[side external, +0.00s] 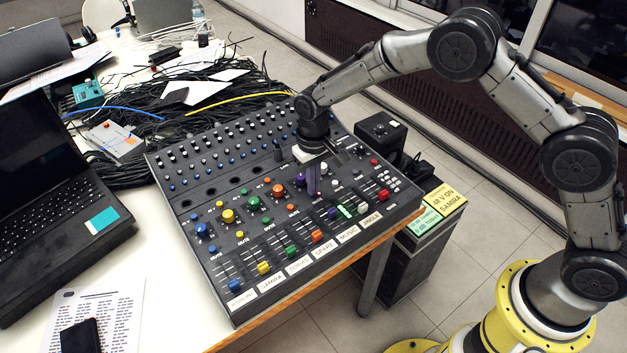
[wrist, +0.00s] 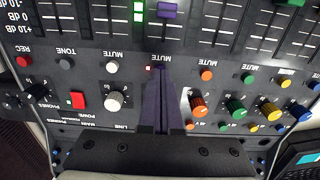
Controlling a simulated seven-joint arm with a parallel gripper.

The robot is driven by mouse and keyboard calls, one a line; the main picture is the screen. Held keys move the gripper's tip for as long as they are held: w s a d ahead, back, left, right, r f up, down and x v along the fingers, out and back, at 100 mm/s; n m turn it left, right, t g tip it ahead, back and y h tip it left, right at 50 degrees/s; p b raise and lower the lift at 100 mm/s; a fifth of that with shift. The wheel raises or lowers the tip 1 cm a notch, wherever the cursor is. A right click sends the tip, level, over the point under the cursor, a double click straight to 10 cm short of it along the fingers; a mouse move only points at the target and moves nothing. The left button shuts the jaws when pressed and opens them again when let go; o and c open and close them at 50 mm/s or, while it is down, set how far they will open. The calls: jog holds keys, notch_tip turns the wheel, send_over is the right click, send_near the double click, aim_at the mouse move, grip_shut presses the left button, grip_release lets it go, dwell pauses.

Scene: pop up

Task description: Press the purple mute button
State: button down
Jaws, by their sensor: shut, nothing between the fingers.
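The mixing console (side external: 185,205) lies on the white table with a row of coloured mute buttons. My gripper (side external: 313,193) points down over the purple channel, its two purple-tinted fingers together and empty. In the wrist view the fingertips (wrist: 161,72) end just below the MUTE label, between the white mute button (wrist: 111,67) and the orange mute button (wrist: 207,75). The purple mute button is hidden at the fingertips, and I cannot tell whether they touch it. A small red light (wrist: 149,68) shows just left of the tips. The purple fader (wrist: 168,10) is in the same channel.
An orange knob (wrist: 198,106) and a white knob (wrist: 115,100) stand on either side of my fingers. Further faders and knobs surround them. Cables (side external: 240,85) lie behind the console; a laptop (side external: 50,190) stands left.

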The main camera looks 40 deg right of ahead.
jog(key=shift+f, duration=0.2)
jog(key=shift+f, duration=0.35)
jog(key=shift+r, duration=0.1)
notch_tip(320, 180, up, 9)
dwell(1.7)
dwell(0.3)
jog(key=shift+d, duration=0.1)
dwell(0.3)
